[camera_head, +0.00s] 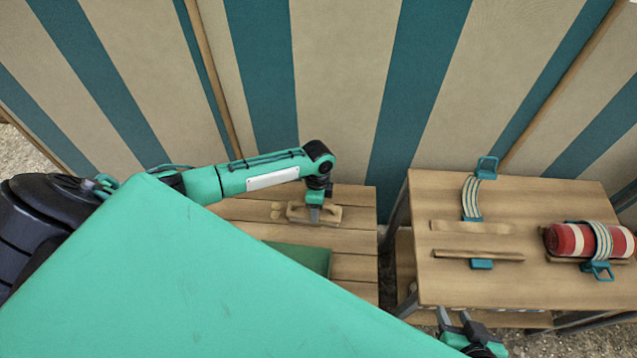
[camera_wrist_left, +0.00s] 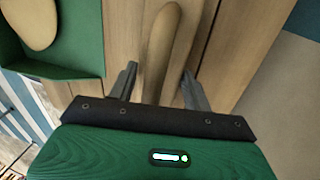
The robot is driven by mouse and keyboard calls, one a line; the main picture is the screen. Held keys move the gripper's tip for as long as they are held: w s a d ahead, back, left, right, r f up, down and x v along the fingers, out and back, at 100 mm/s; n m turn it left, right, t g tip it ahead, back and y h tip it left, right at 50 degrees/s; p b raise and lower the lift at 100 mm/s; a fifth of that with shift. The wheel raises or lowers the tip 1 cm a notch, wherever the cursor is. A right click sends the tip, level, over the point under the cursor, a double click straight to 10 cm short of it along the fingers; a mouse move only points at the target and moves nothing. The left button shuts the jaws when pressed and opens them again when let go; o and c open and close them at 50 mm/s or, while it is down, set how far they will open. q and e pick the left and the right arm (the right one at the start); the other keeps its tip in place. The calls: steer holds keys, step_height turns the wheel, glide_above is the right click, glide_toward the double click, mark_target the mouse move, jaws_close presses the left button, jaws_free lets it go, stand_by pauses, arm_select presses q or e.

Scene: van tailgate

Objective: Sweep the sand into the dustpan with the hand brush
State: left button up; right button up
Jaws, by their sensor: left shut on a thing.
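My left gripper (camera_head: 314,213) is over the slatted wooden table and is shut on the hand brush (camera_head: 297,213), a pale wooden one. In the left wrist view its handle (camera_wrist_left: 166,38) runs between the two fingers. The green dustpan (camera_head: 312,259) lies on the table nearer me, partly hidden by my green body panel. In the left wrist view the dustpan (camera_wrist_left: 60,72) is at the upper left, with a smooth beige sand-coloured heap (camera_wrist_left: 28,20) in it. Small beige sand patches (camera_head: 276,216) lie left of the brush. My right gripper (camera_head: 455,320) is low at the bottom, apparently open and empty.
A second wooden table (camera_head: 450,280) stands to the right, across a gap. On it are a red-and-white cylinder (camera_head: 572,240) under a strap, an upright strap loop (camera_head: 470,198) and two wooden strips (camera_head: 478,254). A striped cloth wall (camera_head: 345,90) rises behind.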

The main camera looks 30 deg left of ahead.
arm_select(q)
steer(key=shift+s+d+r+p, duration=0.1)
steer(key=shift+s+d+p, duration=0.05)
steer(key=shift+s+p, duration=1.1)
steer(key=shift+s+d+r+p, duration=0.1)
steer(key=shift+s+p, duration=0.95)
steer(key=shift+s, duration=0.35)
steer(key=shift+s+f, duration=0.1)
steer(key=shift+s, duration=0.2)
steer(key=shift+s+d+p, duration=0.15)
steer(key=shift+s+p, duration=0.8)
steer(key=shift+s, duration=0.15)
steer(key=shift+s+f, duration=0.1)
steer(key=shift+s, duration=0.1)
step_height(320, 180, up, 7)
steer(key=w+p, duration=0.2)
steer(key=p, duration=0.4)
steer(key=shift+a, duration=0.4)
